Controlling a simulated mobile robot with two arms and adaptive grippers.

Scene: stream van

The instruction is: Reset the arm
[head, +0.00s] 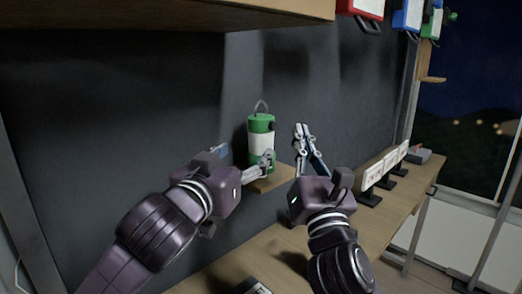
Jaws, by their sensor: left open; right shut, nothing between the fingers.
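My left gripper (262,163) is open, in front of the lower part of a green and white lantern (261,140) with a wire handle on top. Whether its fingers touch the lantern, I cannot tell. The lantern stands upright on a small wooden shelf (274,182) against the dark wall. My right gripper (299,128) is shut and empty, pointing up to the right of the lantern. Both arms come in from the bottom of the view.
A long wooden counter (405,205) runs along the wall to the right, with several small display cards on stands (373,175). A wooden overhead shelf (150,14) spans the top. Red, blue and green items (407,15) hang at the upper right. A dark object (252,287) lies at the bottom.

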